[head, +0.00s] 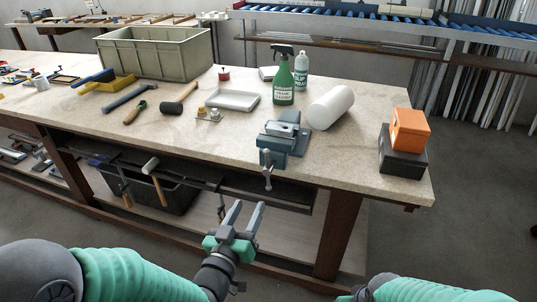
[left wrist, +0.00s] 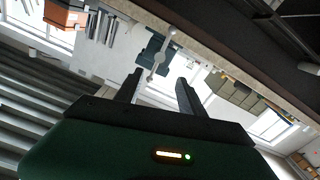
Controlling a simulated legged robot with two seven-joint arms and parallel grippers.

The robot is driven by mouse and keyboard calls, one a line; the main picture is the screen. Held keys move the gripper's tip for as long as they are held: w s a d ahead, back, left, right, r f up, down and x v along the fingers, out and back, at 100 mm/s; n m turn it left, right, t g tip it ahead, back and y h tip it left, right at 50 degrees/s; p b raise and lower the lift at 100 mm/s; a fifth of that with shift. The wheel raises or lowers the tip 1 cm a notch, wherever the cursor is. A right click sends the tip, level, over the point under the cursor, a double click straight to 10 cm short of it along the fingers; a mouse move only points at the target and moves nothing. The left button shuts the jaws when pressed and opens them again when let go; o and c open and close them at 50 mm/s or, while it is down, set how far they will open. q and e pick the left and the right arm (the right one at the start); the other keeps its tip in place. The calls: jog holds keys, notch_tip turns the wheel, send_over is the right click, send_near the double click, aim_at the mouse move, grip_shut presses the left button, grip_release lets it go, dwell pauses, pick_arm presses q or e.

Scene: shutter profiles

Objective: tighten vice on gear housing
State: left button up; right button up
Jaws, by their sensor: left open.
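The blue-grey vice (head: 298,146) is mounted at the front edge of the workbench. A grey metal block, apparently the gear housing (head: 284,129), sits at its jaws; I cannot tell how tightly it is held. The vice handle (head: 267,170), a pale bar with a rounded end, hangs nearly upright at the vice's front. My left gripper (head: 243,207) is open and empty, below and in front of the handle, apart from it. In the left wrist view the handle (left wrist: 158,62) shows just beyond the open fingertips. My right gripper is out of view.
An orange box (head: 410,131) on a black box (head: 402,162) stands right of the vice. Hammers hang from a rail (head: 205,184) under the bench (head: 180,135). The floor in front is clear.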

aim_at(268, 170)
pick_arm(q)
jog(key=x, duration=0.5)
jog(key=b+x, duration=0.1)
jog(key=x, duration=1)
jog(key=shift+w+d+f+b, duration=0.15)
jog(key=shift+w+f+b, duration=0.1)
jog(key=shift+b, duration=0.15)
jog(key=shift+c, duration=0.4)
grip_shut()
